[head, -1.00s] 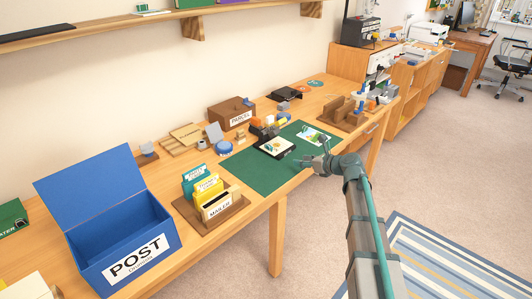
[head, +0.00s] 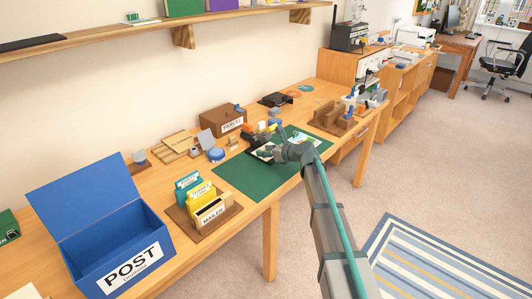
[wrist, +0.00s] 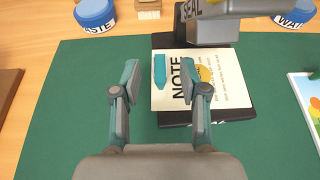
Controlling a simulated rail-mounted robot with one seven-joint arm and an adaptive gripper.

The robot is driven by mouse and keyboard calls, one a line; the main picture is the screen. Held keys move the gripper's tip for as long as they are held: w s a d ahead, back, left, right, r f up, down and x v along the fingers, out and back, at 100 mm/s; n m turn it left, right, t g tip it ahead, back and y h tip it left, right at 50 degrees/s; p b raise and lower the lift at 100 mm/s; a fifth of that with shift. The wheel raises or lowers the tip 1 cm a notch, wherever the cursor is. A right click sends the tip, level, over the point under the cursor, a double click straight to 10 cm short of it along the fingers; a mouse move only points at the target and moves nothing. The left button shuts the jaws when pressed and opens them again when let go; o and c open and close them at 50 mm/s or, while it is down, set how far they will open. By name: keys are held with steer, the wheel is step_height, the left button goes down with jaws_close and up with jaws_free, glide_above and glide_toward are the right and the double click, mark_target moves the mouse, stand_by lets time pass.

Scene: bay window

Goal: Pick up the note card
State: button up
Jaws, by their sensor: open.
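The note card (wrist: 225,82) is cream, marked NOTE, with a yellow spot and a teal strip near its left side. It lies flat on the black base (wrist: 238,115) of a press on the green mat (wrist: 80,90). My gripper (wrist: 159,78) is open and empty. In the wrist view its right finger overlaps the card's left part and its left finger is over the mat. In the head view my gripper (head: 285,148) hides much of the card.
A picture card (wrist: 308,95) lies on the mat at right. Blue round tubs, one marked PASTE (wrist: 95,14), stand at the mat's far edge. A card rack (head: 205,212) and the blue POST box (head: 110,240) stand to the left. The near mat is clear.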

steer(key=x, duration=0.3)
steer(key=shift+w+a+f, duration=0.15)
steer(key=shift+w+a, duration=0.05)
steer(key=shift+a, duration=0.05)
jaws_close()
